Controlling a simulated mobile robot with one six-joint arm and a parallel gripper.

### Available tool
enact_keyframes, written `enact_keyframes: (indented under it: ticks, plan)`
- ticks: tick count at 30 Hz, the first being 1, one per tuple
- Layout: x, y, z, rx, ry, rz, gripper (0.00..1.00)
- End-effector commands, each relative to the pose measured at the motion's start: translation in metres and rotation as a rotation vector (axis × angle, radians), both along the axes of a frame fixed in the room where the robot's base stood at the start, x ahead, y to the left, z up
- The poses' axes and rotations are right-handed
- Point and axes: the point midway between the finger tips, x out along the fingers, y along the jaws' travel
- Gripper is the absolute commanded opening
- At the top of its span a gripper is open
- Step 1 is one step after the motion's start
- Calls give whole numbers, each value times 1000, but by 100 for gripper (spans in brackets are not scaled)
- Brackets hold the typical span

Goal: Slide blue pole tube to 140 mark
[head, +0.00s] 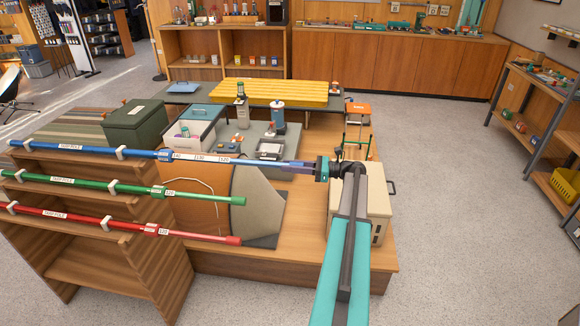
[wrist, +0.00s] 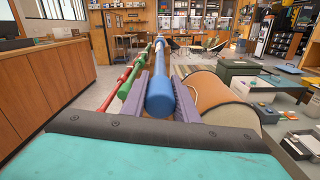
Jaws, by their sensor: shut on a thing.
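The blue pole (head: 90,149) lies level along the top of the wooden rack, held in white clips. Its inner tube (head: 245,161) extends right from the blue collar (head: 163,155), with labels 140, 130 and 120 showing along it. The 140 label (head: 177,156) is right beside the collar; its exact alignment is too small to tell. My gripper (head: 297,163) is shut on the right end of the blue tube. In the wrist view the tube's rounded blue end (wrist: 160,98) lies between the purple fingers of my gripper (wrist: 160,85).
A green pole (head: 90,185) and a red pole (head: 90,221) lie below on the rack (head: 150,265), each showing 120 at its collar. A cream box (head: 375,190) is beneath my arm. Bare floor (head: 460,230) lies to the right.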

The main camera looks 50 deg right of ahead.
Motion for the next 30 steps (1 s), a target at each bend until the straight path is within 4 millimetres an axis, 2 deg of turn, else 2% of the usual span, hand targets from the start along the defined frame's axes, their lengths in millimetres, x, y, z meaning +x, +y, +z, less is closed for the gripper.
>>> enact_keyframes:
  ticks: [3,4,6,7,20,30]
  plan:
    - [3,2,2,0,-4,0,0]
    - [3,2,2,0,-4,1,32]
    - [4,3,2,0,-4,2,44]
    - [4,3,2,0,-4,2,46]
    - [0,1,0,0,-2,5,46]
    - [-30,-22,-1,-2,-3,3,46]
